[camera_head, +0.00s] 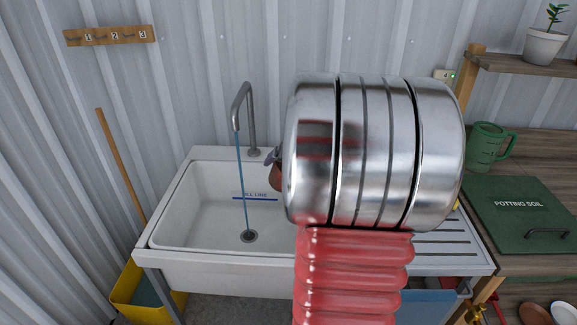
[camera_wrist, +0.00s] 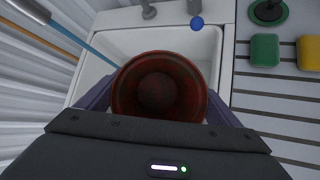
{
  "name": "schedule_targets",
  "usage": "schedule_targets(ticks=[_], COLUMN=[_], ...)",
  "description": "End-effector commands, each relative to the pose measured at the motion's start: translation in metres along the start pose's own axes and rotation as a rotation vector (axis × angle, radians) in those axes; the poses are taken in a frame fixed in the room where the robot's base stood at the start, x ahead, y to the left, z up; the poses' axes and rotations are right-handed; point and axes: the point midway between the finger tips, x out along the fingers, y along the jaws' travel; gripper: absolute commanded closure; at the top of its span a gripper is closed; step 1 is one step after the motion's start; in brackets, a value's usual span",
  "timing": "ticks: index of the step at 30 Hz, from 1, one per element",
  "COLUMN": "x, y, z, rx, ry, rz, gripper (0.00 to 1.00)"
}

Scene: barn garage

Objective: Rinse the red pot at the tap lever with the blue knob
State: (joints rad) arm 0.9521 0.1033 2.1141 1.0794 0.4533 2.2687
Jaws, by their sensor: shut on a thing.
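The red pot (camera_wrist: 158,88) is held between the two fingers of my gripper (camera_wrist: 160,100), its round dark inside facing the wrist camera. In the head view only a small reddish piece of it (camera_head: 276,177) shows beside my arm, over the sink's right part. The grey tap (camera_head: 243,105) runs a thin blue stream (camera_head: 242,180) down to the drain, left of the pot. In the wrist view the stream (camera_wrist: 90,48) passes out of sight at the pot's upper left rim. The blue knob (camera_wrist: 197,23) shows at the sink's back edge; my arm hides it in the head view.
The white sink (camera_head: 190,258) has a blue fill line inside and open room at left. A green sponge (camera_wrist: 264,50) and a yellow sponge (camera_wrist: 309,52) lie on the ribbed drainboard (camera_wrist: 280,103). A yellow bucket (camera_head: 128,290) stands at lower left, a green potting soil box (camera_head: 515,218) at right.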

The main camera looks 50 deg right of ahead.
Motion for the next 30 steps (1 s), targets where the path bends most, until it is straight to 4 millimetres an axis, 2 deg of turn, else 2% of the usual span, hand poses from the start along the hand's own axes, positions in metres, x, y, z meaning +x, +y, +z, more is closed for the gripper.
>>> schedule_targets(ticks=[8, 30], x=[0.005, 0.044], y=[0.004, 0.034], z=[0.001, 0.009], rx=[0.000, 0.000], ry=[0.000, 0.000], rz=[-0.001, -0.002], gripper=[0.35, 0.35])
